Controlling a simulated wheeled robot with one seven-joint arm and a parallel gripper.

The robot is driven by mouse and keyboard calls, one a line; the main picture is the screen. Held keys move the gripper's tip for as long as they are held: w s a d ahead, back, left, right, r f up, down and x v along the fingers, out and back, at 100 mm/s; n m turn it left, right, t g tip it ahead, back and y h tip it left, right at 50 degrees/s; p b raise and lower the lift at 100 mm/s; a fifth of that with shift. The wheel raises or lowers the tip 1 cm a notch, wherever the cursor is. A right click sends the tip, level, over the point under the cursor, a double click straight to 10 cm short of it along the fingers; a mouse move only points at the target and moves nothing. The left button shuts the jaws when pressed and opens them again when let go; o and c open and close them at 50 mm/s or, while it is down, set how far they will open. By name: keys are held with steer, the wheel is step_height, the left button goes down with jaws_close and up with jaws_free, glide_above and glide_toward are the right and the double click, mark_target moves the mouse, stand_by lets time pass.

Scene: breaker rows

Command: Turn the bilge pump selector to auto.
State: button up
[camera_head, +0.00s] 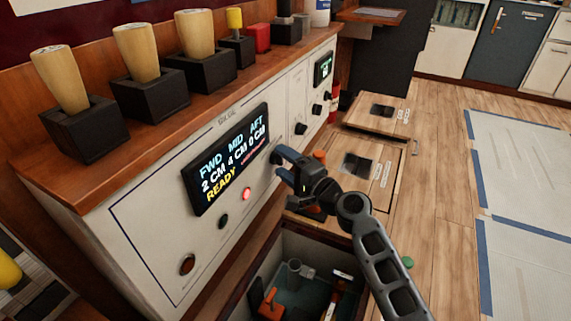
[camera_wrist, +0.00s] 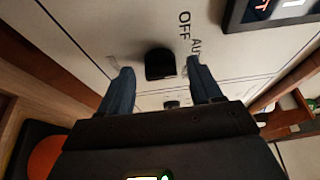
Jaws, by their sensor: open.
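The selector (camera_wrist: 160,64) is a small dark knob on the cream panel in the wrist view. "OFF" is printed just above it and a label starting "AU" lies to its upper right, partly covered by a finger. Which mark the knob points to, I cannot tell. My gripper (camera_wrist: 159,69) is open, its two blue fingers on either side of the knob with visible gaps. In the head view my gripper (camera_head: 279,157) is at the panel face, right of the display (camera_head: 228,155), and mostly hides the knob there.
The display reads FWD 2 CM, MID 4 CM, AFT 0 CM, READY. A red lamp (camera_head: 246,194) glows below it. More dark knobs (camera_head: 301,129) sit farther right. An open floor hatch with pump parts (camera_head: 294,270) lies below my arm. Wooden-handled levers (camera_head: 136,52) stand on the ledge.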

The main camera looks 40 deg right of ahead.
steer(key=shift+s, duration=0.15)
steer(key=s, duration=0.7)
steer(key=shift+s, duration=0.3)
